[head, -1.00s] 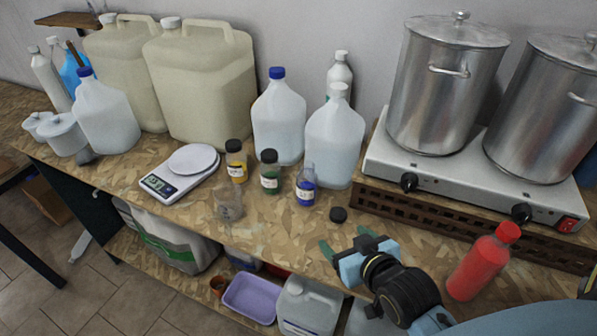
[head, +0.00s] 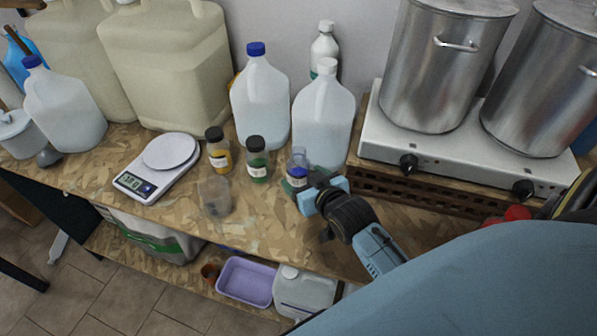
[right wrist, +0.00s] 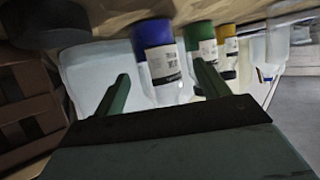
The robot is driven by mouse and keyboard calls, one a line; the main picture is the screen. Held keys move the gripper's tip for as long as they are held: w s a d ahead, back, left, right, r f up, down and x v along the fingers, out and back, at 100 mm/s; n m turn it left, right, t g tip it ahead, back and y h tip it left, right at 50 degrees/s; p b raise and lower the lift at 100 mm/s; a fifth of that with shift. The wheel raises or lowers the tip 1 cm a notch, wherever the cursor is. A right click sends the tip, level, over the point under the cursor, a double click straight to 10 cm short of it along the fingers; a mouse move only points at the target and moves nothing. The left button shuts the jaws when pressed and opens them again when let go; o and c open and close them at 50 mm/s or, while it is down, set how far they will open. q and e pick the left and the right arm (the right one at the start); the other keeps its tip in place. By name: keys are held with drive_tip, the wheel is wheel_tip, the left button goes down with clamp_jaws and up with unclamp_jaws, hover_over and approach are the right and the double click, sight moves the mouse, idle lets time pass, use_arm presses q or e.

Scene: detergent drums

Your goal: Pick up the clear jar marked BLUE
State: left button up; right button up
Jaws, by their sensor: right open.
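The clear jar marked BLUE (head: 297,167), with blue contents and a white label, stands upright on the bench in front of the white jugs. My right gripper (head: 308,182) is at its near right side in the head view and partly covers its lower part. In the right wrist view, the blue jar (right wrist: 161,62) appears inverted, between the two green fingertips (right wrist: 161,72) in the picture. The fingers are open with gaps on both sides; I cannot tell how far they reach along it. My left gripper is not in view.
A green jar (head: 257,160) and a yellow jar (head: 218,151) stand left of the blue one. An empty clear jar (head: 214,195) stands nearer the front edge. White jugs (head: 323,120) are close behind. A hot plate (head: 450,155) with steel pots is to the right.

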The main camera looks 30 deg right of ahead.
sight(304, 175)
drive_tip(key=x, duration=0.3)
drive_tip(key=shift+w+d+r, duration=0.1)
drive_tip(key=shift+w+d, duration=0.1)
drive_tip(key=shift+w, duration=0.35)
drive_tip(key=c, duration=1.2)
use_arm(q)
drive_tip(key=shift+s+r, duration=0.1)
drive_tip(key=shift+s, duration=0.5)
use_arm(e)
drive_tip(key=shift+r, duration=0.1)
